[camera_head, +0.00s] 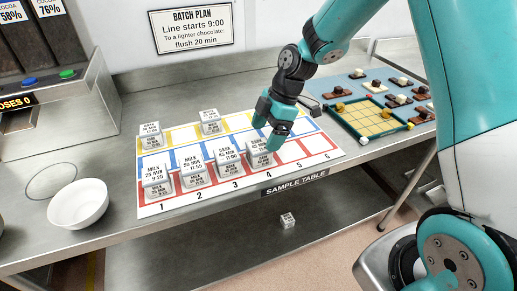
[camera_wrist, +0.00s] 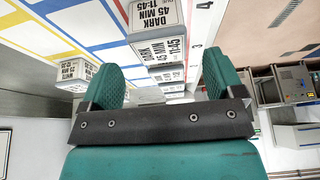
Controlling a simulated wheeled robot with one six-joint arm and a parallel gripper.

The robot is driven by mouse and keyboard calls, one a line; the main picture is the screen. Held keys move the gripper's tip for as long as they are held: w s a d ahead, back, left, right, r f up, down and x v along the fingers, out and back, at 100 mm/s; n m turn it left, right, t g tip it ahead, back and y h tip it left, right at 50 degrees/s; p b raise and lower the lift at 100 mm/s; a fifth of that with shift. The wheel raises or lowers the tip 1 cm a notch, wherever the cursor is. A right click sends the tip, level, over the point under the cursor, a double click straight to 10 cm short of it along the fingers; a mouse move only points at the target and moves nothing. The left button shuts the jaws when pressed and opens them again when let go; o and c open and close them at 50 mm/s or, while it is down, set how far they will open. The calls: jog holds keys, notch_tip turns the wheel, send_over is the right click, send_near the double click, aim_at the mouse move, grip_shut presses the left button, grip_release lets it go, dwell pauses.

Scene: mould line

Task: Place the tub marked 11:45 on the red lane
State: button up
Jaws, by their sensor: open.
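The tub marked DARK 45 MIN 11:45 (camera_wrist: 158,18) stands large and upright in the wrist view, beyond my fingers. In the head view the same tub (camera_head: 259,154) appears to stand on the red lane (camera_head: 290,155) in column 4, though its base is partly hard to see. My gripper (camera_head: 272,134) is just above and behind it in the head view. In the wrist view my gripper (camera_wrist: 160,88) has its two green fingers wide apart, with nothing held between them. I cannot tell whether a finger touches the tub.
Other tubs stand in the front row in columns 1 (camera_head: 157,181), 2 (camera_head: 194,173) and 3 (camera_head: 226,165). Two more stand at the back, left (camera_head: 150,136) and middle (camera_head: 210,122). A white bowl (camera_head: 78,204) is at left, a chocolate game board (camera_head: 368,120) at right. Columns 5 and 6 look clear.

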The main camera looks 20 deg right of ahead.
jog(key=v, duration=0.5)
jog(key=s+a+r+m, duration=0.5)
jog(key=s+a+r, duration=0.15)
jog(key=s, duration=0.45)
jog(key=s+a+r+m, duration=0.1)
jog(key=s+m, duration=0.2)
jog(key=s, duration=0.4)
jog(key=s+a+r+m, duration=0.1)
jog(key=s+m, duration=0.2)
jog(key=s, duration=0.3)
jog(key=shift+s+a+r+b, duration=0.3)
jog(key=shift+s+a, duration=0.05)
jog(key=shift+s, duration=0.05)
